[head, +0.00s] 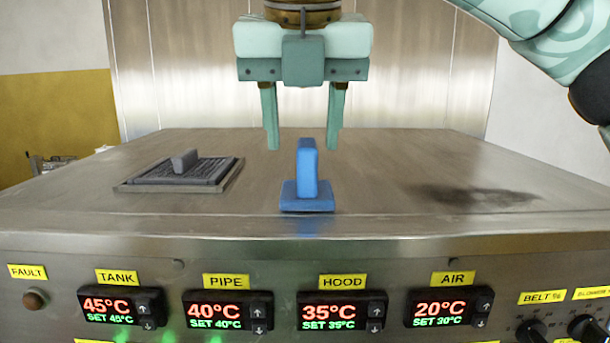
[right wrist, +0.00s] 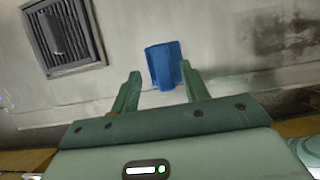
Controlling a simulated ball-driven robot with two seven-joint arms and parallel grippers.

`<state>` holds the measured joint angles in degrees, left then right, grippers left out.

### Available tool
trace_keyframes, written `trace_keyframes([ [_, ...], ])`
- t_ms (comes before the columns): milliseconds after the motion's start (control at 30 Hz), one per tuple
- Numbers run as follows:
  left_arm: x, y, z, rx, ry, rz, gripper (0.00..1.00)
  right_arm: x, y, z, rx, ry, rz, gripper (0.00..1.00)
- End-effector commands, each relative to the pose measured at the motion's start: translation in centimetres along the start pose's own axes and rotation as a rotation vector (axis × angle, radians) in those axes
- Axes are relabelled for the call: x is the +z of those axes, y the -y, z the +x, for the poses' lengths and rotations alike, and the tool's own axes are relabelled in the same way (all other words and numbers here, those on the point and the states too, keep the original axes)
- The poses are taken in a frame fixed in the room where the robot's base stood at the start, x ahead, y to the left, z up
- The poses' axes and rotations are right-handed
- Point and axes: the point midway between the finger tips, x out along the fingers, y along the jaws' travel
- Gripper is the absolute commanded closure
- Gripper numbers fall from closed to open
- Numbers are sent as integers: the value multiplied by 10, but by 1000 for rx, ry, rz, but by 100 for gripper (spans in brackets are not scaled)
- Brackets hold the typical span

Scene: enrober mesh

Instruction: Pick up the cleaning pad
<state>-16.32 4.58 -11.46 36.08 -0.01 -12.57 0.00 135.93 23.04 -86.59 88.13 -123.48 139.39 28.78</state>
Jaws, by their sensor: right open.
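The blue cleaning pad (head: 307,190) with its upright grip sits on the steel top near the front edge, at the middle of the head view. It also shows in the right wrist view (right wrist: 161,66), beyond the fingertips and nearer the right-hand finger. My right gripper (head: 303,143) is open and empty, pointing down above the pad. In the head view its two fingers stand on either side of the pad's upper part. In the right wrist view the gripper (right wrist: 162,82) shows both fingers apart with nothing between them. My left gripper is not in view.
A grey mesh panel with a handle (head: 184,171) lies in a frame at the left of the steel top (head: 270,165). A dark stain (head: 475,196) marks the right side. The front panel holds several temperature displays (head: 343,311) and knobs. The top around the pad is clear.

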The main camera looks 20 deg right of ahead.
Motion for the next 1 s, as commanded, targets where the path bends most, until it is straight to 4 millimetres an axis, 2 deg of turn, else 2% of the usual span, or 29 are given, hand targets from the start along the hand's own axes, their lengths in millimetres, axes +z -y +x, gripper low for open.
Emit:
trace_keyframes([
  [100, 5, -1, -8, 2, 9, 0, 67, 2, 3, 19, -1, -4, -1, 55],
  [200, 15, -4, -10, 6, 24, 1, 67, 1, 3, 30, 0, -2, 0, 55],
  [433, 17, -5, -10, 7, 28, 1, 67, 1, 3, 33, 0, 0, 2, 55],
  [467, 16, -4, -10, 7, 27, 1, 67, 1, 3, 33, 0, 0, 1, 57],
  [600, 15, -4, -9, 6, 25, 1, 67, 1, 3, 33, 0, 0, 1, 96],
  [633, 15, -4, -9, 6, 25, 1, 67, 1, 3, 33, 0, 0, 1, 100],
  [1000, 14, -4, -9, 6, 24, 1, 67, 3, 2, 30, 0, 1, 1, 100],
])
